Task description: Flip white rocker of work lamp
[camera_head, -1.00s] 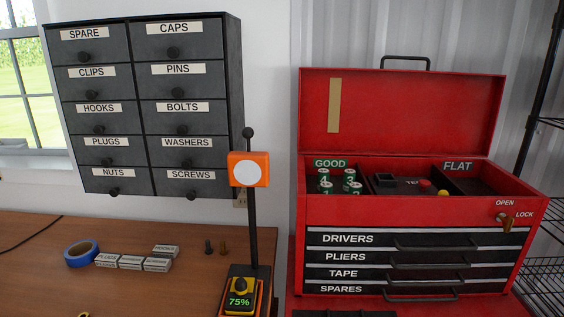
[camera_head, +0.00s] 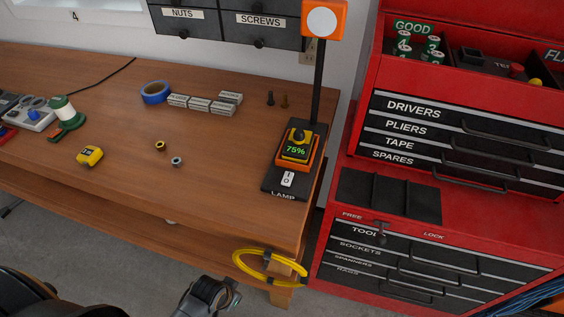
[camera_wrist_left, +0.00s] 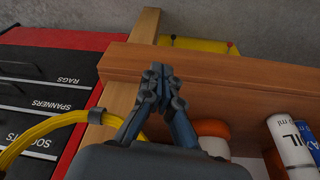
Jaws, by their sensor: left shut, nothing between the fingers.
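The work lamp stands at the right end of the wooden bench, with an orange head and white disc (camera_head: 322,20) on a black pole. Its white rocker (camera_head: 288,179) sits on the dark base (camera_head: 270,185) above the word LAMP. Behind the rocker, an orange and yellow unit (camera_head: 297,150) with a black knob reads 75%. My left gripper (camera_head: 230,288) is low in front of the bench, below and left of the rocker and well apart from it. In the left wrist view its fingers (camera_wrist_left: 160,77) are shut and empty. My right gripper is not in view.
A yellow hose (camera_head: 243,265) hangs at the bench's front right corner, close to my left gripper. A red tool cabinet (camera_head: 475,215) stands right of the bench. Blue tape (camera_head: 155,92), small label blocks and a yellow tape measure (camera_head: 90,156) lie left of the lamp.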

